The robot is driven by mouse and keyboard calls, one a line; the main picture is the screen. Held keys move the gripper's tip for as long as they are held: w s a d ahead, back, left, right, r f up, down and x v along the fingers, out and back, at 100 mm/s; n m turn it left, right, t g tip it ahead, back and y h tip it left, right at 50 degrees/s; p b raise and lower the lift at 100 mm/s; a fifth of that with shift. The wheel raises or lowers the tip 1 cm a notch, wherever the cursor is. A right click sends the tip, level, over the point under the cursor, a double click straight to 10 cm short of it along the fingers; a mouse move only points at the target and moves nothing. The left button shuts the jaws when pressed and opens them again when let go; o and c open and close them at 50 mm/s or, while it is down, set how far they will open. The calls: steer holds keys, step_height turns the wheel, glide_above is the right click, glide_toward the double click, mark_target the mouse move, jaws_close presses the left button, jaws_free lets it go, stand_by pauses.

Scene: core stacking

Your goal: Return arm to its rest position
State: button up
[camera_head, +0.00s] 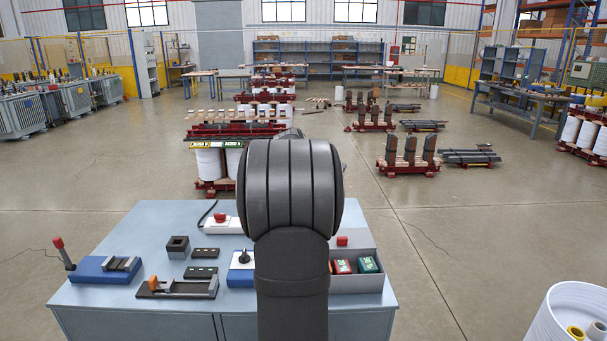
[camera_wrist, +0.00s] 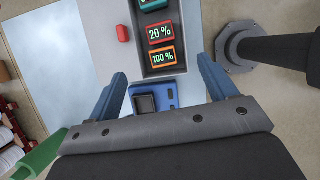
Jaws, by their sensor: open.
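My gripper (camera_wrist: 162,66) is open in the wrist view, its two blue fingers spread wide with nothing gripped between them. It points down over the work table (camera_wrist: 65,60); how high it is I cannot tell. In the head view my dark arm stands upright in the middle, in front of the light blue table (camera_head: 145,221), and hides the gripper.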

steer(key=shift+f, duration=0.1)
glide_above(343, 266)
steer(key=a, duration=0.2)
step_height(343, 266, down, 12)
steer(key=shift+f, duration=0.9)
steer(key=c, duration=0.4)
steer(key=shift+o, duration=0.2)
steer(key=shift+d+r, duration=0.1)
steer(key=shift+r, duration=0.05)
